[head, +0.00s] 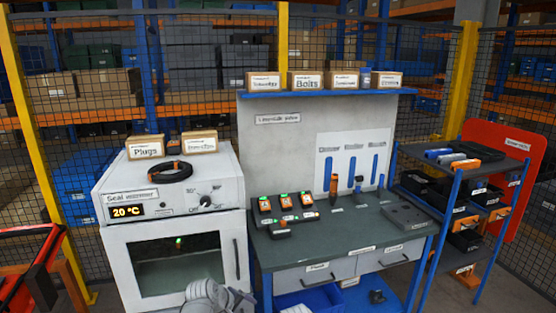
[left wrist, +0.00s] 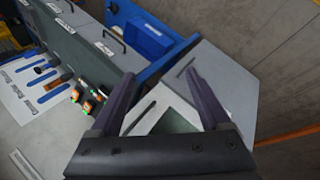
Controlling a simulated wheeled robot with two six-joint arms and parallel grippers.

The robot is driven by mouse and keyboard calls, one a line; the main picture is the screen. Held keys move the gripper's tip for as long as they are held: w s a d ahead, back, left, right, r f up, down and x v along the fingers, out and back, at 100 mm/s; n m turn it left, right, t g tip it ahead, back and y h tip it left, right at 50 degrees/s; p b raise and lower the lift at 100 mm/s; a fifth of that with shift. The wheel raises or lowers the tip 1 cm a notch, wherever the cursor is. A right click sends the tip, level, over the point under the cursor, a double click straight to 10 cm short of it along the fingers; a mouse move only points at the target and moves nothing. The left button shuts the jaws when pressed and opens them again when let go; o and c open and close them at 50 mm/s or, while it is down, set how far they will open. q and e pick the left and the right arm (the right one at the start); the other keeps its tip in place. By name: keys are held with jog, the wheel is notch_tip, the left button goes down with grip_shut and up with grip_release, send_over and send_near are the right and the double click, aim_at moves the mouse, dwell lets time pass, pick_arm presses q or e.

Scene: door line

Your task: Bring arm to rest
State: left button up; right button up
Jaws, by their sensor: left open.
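My left gripper (left wrist: 160,73) is open, with its two dark fingers apart and nothing between them in the left wrist view. A grey part of my arm shows at the bottom of the head view, in front of the seal warmer (head: 118,197). The warmer is a white box with a "20 °C" display, a dial and a glass-fronted door (head: 150,298) with a dark upright handle (head: 237,258). The door looks shut. A black ring (head: 170,172) lies on top of the warmer. My right gripper is in neither view.
A workbench (head: 345,232) with drawers, chargers and hanging tools stands right of the warmer. A blue shelf cart (head: 462,185) and red panel (head: 510,150) are farther right. A red-framed thing (head: 30,262) is at the left edge. Mesh fencing runs behind.

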pick_arm(q)
jog(key=s+a+f+m+g+y, duration=0.2)
jog(key=s+a+m+g, duration=0.15)
jog(key=s+m, duration=0.2)
jog(key=s+a+f+m+g+y, duration=0.2)
jog(key=s+a+m, duration=0.2)
jog(key=s, duration=0.3)
jog(key=s+d+m+y, duration=0.1)
jog(key=s+d+m, duration=0.2)
jog(key=d, duration=0.8)
jog(key=s, duration=0.2)
jog(key=shift+s+d+m+g, duration=0.3)
jog(key=shift+m+g, duration=0.05)
jog(key=shift+c, duration=0.3)
